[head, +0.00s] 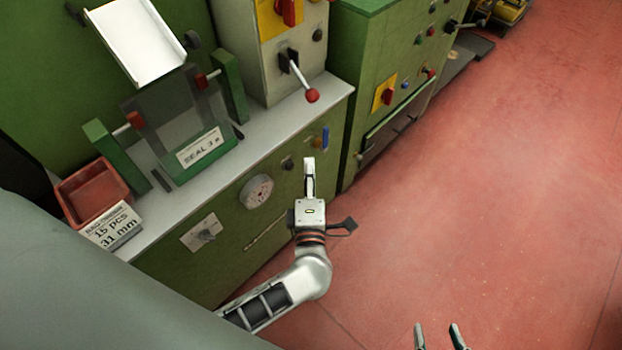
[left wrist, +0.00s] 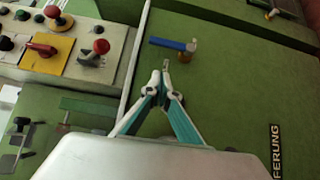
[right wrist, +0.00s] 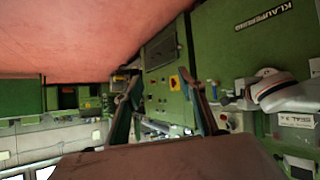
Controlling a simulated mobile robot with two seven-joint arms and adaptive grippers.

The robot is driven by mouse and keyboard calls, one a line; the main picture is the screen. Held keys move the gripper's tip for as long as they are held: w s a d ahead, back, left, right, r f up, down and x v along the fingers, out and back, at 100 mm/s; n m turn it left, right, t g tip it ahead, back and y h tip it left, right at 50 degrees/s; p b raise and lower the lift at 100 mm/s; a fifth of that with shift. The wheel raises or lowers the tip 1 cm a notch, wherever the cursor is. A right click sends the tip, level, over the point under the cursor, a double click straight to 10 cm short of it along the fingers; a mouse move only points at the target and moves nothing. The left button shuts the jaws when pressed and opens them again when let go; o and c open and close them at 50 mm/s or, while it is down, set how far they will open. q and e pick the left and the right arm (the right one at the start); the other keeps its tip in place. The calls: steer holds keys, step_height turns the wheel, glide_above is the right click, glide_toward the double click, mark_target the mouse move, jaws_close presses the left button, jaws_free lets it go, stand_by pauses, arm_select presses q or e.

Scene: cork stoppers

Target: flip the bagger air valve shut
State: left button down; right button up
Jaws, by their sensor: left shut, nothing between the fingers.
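The air valve is a small brass body with a blue lever (left wrist: 172,44) on the green front panel, seen in the left wrist view. The lever points left from the brass body there. In the head view the blue lever (head: 325,138) stands roughly upright near the right end of the bagger front. My left gripper (head: 309,162) is shut and empty, close to the valve; its fingertips (left wrist: 161,76) appear just short of the lever, with a small gap in the picture. My right gripper (head: 438,332) is open and empty, low over the red floor; its spread fingers (right wrist: 159,86) show in the right wrist view.
The green bagger front carries a round gauge (head: 257,191) and a switch plate (head: 206,233). Above stand a red-knobbed lever (head: 312,95), a seal frame (head: 199,148) and a red bin (head: 92,190). A second green cabinet (head: 372,62) stands right. The red floor (head: 500,190) is clear.

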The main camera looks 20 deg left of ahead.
mark_target(320, 148)
arm_select(q)
steer(key=w+b, duration=0.1)
steer(key=w, duration=0.6)
arm_select(e)
steer(key=shift+w+a+r, duration=0.5)
steer(key=shift+a+r, duration=0.2)
steer(key=shift+a, duration=0.1)
arm_select(q)
steer(key=shift+a, duration=0.1)
arm_select(e)
steer(key=shift+f, duration=0.1)
